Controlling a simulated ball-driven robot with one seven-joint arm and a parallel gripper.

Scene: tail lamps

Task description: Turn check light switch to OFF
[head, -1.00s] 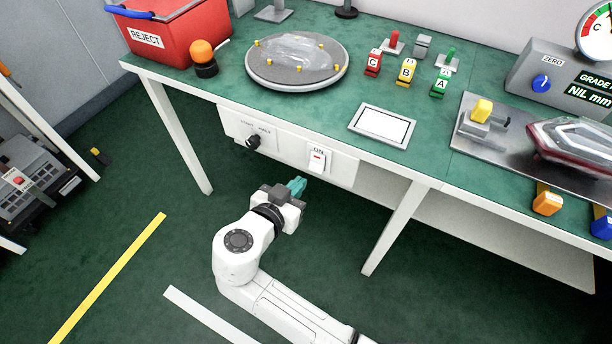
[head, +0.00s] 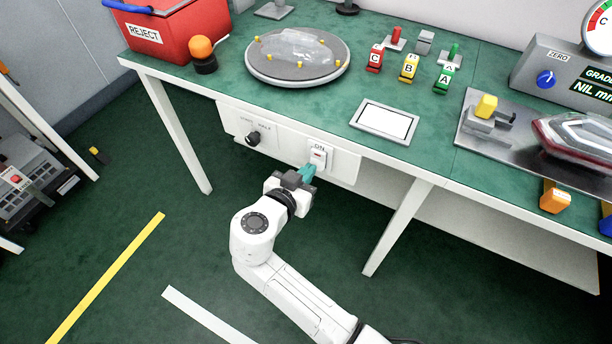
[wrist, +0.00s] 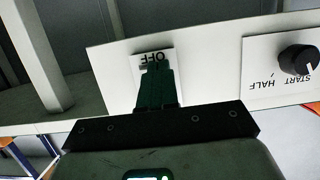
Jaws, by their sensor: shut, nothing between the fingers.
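The check light switch (head: 319,155) is a white rocker with a red mark on the front panel under the bench edge. The head view shows the word ON above it. My gripper (head: 307,171) has teal fingertips, shut and empty, just in front of the switch's lower part. The fingers (wrist: 155,78) point at the plate in the wrist view. I cannot tell whether they touch it.
A black knob (head: 254,138) marked START and HALF sits left of the switch on the same panel (head: 285,150). The green bench top (head: 320,100) overhangs above, with a bench leg (head: 398,228) to the right. The floor below is open.

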